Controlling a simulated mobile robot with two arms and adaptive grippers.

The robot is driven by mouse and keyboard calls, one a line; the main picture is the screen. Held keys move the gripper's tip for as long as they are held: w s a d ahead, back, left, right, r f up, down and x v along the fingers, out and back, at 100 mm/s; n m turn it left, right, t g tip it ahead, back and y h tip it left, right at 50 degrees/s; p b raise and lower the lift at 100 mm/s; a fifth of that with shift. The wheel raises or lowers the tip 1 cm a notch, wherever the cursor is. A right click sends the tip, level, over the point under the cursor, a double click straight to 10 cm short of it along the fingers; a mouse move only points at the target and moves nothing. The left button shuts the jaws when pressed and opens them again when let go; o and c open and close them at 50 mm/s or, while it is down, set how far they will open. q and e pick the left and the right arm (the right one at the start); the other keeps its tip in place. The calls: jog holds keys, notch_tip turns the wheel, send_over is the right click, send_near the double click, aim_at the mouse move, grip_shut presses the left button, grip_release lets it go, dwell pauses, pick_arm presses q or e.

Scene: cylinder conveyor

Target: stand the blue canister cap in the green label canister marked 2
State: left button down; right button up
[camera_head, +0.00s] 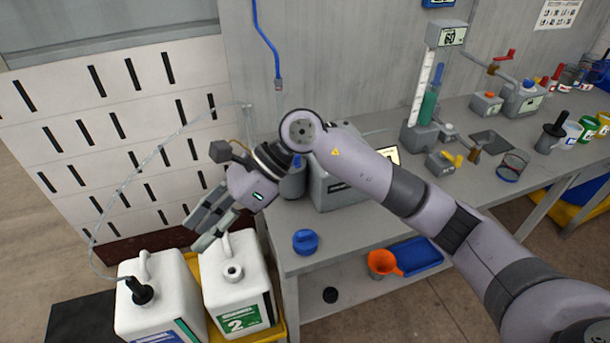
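The blue canister cap (305,241) rests on the near left corner of the grey bench. The white canister with the green label marked 2 (235,283) stands on the floor side left of the bench, upright, its neck (233,272) uncapped. My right gripper (200,228) reaches in from the right, above and behind that canister, with its fingers pointing down and left. It looks open and holds nothing that I can see. It is apart from the cap, to its left. My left gripper is not in view.
A blue-label canister (158,300) with a black cap and a thin hose stands left of the green-label one. A yellow tray (279,330) holds the green-label canister. An orange funnel (383,262) and blue tray (416,255) sit on the lower shelf. Instruments crowd the bench's back.

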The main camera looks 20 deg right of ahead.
jog(key=w+d+f+n+t+h, duration=0.15)
jog(key=w+d+h, duration=0.4)
jog(key=d, duration=0.55)
jog(key=h, duration=0.5)
send_over(305, 233)
jog(key=shift+m+t, duration=0.35)
jog(key=shift+m, duration=0.1)
notch_tip(305, 233, down, 16)
jog(key=p, duration=0.3)
jog(key=shift+f, duration=0.2)
grip_shut()
